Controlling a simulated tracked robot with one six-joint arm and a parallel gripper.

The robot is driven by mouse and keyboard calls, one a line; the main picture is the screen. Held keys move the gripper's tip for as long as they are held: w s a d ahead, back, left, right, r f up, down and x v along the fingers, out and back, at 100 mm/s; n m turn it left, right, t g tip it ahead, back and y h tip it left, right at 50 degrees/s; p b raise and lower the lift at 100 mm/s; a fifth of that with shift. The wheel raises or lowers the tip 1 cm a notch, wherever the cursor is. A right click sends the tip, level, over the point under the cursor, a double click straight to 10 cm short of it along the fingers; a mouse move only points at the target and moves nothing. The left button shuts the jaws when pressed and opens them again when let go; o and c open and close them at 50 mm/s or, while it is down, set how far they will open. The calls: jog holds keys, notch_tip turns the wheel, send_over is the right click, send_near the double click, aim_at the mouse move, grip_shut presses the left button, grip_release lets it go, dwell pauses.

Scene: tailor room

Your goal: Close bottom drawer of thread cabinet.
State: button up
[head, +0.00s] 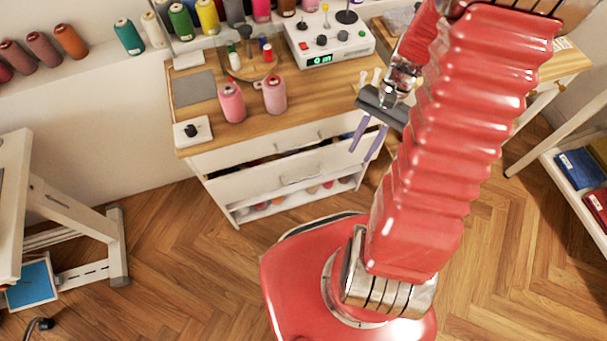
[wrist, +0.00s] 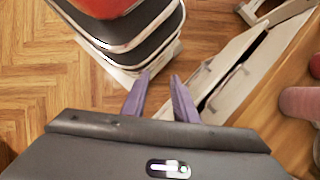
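The thread cabinet (head: 188,147) stands left of my arm in the head view, with a wooden top and white drawer fronts. Its bottom drawer (head: 300,176) is pulled out. A dark gap with coloured thread shows above its front, below the upper drawer (head: 272,146). In the wrist view the cabinet's drawer fronts (wrist: 217,68) run diagonally at the right, with a dark opening. My gripper (head: 364,153) is open and empty at the cabinet's right end, its purple fingers pointing down. Its parted fingertips (wrist: 160,77) show left of the drawer front in the wrist view.
An open shelf with several spools (head: 292,198) lies under the drawer. Two pink cones (head: 232,102) and a control box (head: 328,40) stand on the cabinet top. A white table frame (head: 70,210) is at the left. The wooden floor (head: 185,260) before the cabinet's left part is clear.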

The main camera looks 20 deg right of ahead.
notch_tip(320, 180, down, 14)
jog(key=s+r+m+y, duration=0.1)
jog(key=s+m+y, duration=0.1)
jog(key=m+y, duration=0.5)
jog(key=m+t+y, duration=0.4)
jog(key=m+t, duration=0.5)
jog(key=m, duration=1.5)
send_near(305, 179)
jog(key=v, duration=0.4)
jog(key=shift+w+f+m, duration=0.1)
jog(key=shift+f+m, duration=0.35)
jog(key=shift+m, duration=0.05)
jog(key=shift+a, duration=0.15)
jog(key=x, duration=1.3)
jog(key=shift+w+a+r, duration=0.1)
jog(key=shift+w+a, duration=0.1)
jog(key=shift+a, duration=0.1)
jog(key=shift+c, duration=0.4)
